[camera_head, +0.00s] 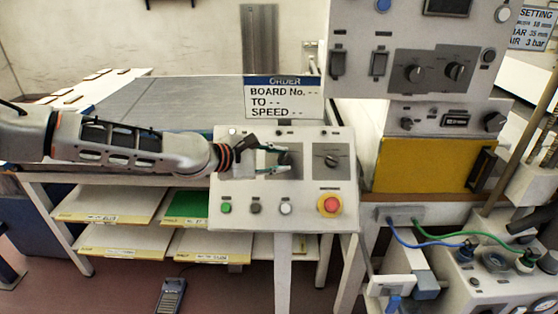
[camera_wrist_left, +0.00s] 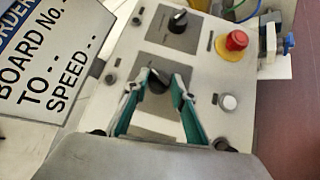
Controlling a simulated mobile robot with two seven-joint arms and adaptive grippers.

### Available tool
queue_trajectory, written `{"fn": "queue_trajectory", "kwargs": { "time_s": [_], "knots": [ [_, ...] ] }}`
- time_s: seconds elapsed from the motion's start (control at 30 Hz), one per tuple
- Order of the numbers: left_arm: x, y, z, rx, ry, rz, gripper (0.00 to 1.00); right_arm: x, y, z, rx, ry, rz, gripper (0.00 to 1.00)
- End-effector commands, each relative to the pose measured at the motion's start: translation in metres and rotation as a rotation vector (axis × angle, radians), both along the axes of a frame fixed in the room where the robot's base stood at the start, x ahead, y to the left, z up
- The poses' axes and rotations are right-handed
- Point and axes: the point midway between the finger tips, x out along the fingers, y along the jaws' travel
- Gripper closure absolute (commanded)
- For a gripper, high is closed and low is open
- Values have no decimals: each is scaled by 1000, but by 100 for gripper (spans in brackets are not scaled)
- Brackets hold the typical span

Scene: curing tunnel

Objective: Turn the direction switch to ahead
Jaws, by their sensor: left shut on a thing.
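In the left wrist view the knob (camera_wrist_left: 157,84) sits between the two fingertips of my left gripper (camera_wrist_left: 160,82). My left gripper (camera_head: 283,160) reaches the panel from the left in the head view and is shut on the knob. The gripper partly hides the knob there, and I cannot read its labels or exact setting. My right gripper is not in view.
A second black knob (camera_head: 331,160) is beside it, also seen in the left wrist view (camera_wrist_left: 178,21). A red emergency stop (camera_head: 329,205) and small buttons (camera_head: 285,208) sit below. An order sign (camera_head: 285,97) stands behind the panel. A machine cabinet (camera_head: 425,120) rises at right.

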Motion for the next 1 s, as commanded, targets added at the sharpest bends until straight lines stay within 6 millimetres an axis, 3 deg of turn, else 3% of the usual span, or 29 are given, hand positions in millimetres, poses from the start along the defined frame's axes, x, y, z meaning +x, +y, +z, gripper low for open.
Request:
{"fn": "queue_trajectory", "kwargs": {
  "time_s": [0.4,1.0],
  "knots": [
    [4,0,4,195,-4,-193,96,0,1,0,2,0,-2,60],
    [3,-1,4,249,-3,-251,96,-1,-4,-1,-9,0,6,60]
  ]
}}
